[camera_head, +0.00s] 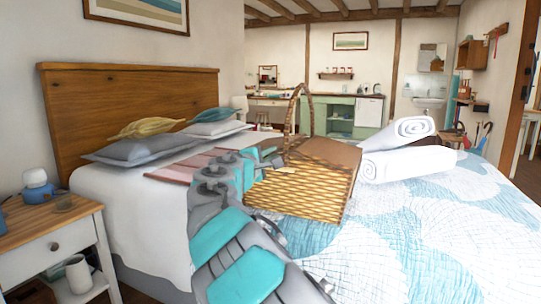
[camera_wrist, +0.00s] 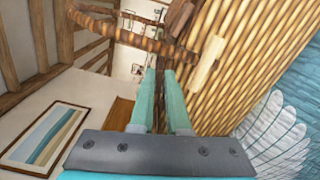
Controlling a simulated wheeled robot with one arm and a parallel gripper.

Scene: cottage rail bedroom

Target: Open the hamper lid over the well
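The wicker hamper (camera_head: 305,195) stands on the bed, with a tall hooped handle (camera_head: 291,115) rising over it. Its brown lid (camera_head: 325,151) appears to lie flat and shut, so the well is hidden. A pale wooden peg (camera_head: 285,170) sticks out from the hamper's near side at the lid edge; it also shows in the wrist view (camera_wrist: 207,62). My gripper (camera_head: 271,158) is beside the hamper's left side, close to the peg but apart from it. In the wrist view its two teal fingers (camera_wrist: 160,75) stand a little apart with nothing between them.
Rolled white towels (camera_head: 405,150) lie right of the hamper. Pillows (camera_head: 150,145) and a folded pink cloth (camera_head: 190,165) lie to its left. A bedside table (camera_head: 45,232) stands at left. The patterned quilt (camera_head: 400,235) is clear at front right.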

